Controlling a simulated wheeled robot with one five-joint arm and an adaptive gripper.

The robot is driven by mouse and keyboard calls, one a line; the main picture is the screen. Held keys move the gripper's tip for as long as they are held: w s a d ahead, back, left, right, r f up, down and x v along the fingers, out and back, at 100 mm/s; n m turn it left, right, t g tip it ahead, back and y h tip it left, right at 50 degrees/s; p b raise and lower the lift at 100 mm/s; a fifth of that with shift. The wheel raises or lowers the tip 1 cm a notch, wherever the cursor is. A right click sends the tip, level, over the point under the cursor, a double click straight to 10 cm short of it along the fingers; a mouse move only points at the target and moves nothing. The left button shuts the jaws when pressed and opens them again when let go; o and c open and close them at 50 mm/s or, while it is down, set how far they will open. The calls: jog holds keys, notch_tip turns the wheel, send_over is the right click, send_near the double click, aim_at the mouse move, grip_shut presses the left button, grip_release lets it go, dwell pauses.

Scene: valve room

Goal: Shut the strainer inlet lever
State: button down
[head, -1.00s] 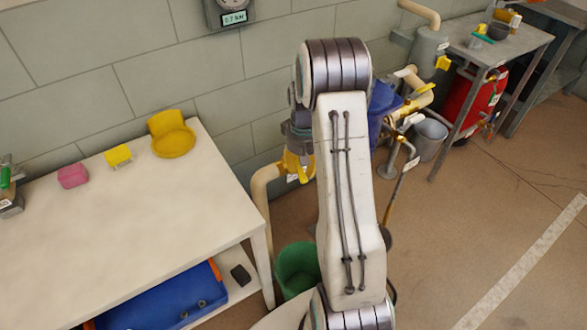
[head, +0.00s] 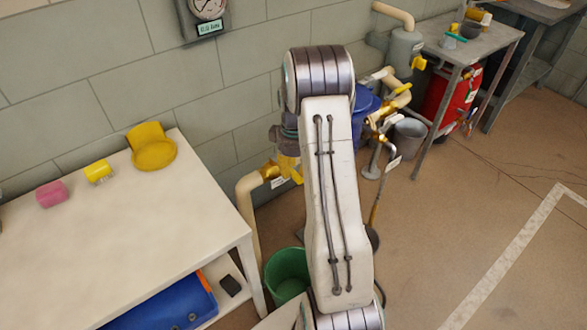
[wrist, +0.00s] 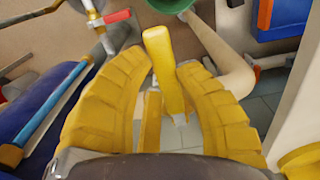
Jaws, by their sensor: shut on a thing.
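A yellow lever (wrist: 158,50) stands between the two ribbed yellow fingers of my gripper (wrist: 163,72) in the wrist view. My gripper is shut on it. In the head view my gripper (head: 288,168) is beside the beige pipe (head: 247,205) by the wall, partly hidden behind my arm. A yellow valve part (head: 269,171) shows there at the pipe's bend, with a small white tag too small to read. The lever's angle to its pipe cannot be told.
A green bucket (head: 286,270) sits below the pipe. More pipes with yellow handles (head: 400,92), a grey bucket (head: 408,135) and a metal bench (head: 470,45) are at right. The right floor is clear.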

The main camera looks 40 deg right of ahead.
jog(key=shift+f, duration=0.1)
jog(key=c, duration=0.9)
grip_release()
jog(key=shift+o, duration=0.2)
notch_tip(320, 180, up, 12)
